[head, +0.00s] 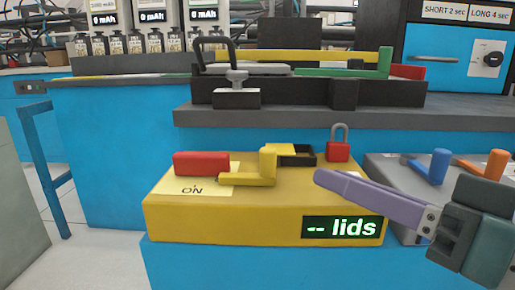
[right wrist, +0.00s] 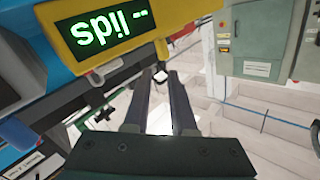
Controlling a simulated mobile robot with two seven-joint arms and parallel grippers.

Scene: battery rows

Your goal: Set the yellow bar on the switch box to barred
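The yellow switch box (head: 180,218) sits in front of me, with a "-- lids" display (head: 343,228) on its front. The yellow bar (head: 240,180) lies flat on its top, with an upright yellow post (head: 268,163) at its right end. A black bracket with a yellow plate (head: 281,149) is behind the post. My right gripper (head: 321,178) is at the box's right side, apart from the bar; its fingers (right wrist: 160,78) stand apart and empty in the right wrist view. My left gripper is out of view.
A red padlock (head: 338,151) stands at the box's back right corner. A grey panel with blue (head: 440,164) and orange (head: 497,163) handles is on the right. A dark ledge (head: 300,117) with a fixture runs behind the box. The space above the bar is clear.

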